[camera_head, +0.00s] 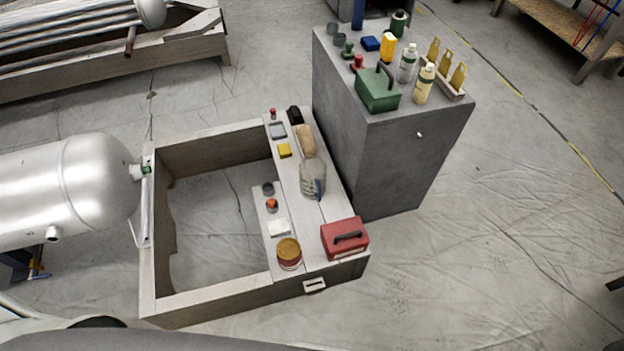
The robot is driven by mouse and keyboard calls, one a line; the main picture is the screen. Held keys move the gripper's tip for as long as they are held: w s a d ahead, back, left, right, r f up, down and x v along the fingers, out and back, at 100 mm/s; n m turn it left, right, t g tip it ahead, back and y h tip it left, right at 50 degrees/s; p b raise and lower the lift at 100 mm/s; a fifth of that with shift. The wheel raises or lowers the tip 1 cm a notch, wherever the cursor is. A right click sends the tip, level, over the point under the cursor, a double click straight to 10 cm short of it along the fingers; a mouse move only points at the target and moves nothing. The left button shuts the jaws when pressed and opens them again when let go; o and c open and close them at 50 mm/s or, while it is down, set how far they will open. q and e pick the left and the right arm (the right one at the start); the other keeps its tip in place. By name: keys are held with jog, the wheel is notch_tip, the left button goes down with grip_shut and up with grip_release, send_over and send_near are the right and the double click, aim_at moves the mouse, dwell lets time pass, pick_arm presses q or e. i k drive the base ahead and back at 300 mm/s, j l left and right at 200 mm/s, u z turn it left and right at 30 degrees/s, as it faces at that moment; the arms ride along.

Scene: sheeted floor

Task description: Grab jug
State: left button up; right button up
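A greyish, see-through vessel with a blue patch (313,178), most like the jug, stands on the light board along the right side of the wooden frame. Its handle cannot be made out clearly at this size. Neither of my grippers shows in the head view, so nothing is seen touching the vessel.
The board (317,238) also carries a red toolbox (345,238), an amber-topped tin (289,253), a tan brush-like item (305,141) and small parts. A grey cabinet (385,165) with a green box (378,90) and bottles stands behind.

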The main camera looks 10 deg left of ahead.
aim_at(313, 170)
jog(key=l+u, duration=0.25)
jog(key=u, duration=0.2)
jog(key=l+u, duration=0.25)
jog(key=u, duration=0.2)
jog(key=l+u, duration=0.3)
jog(key=u, duration=0.15)
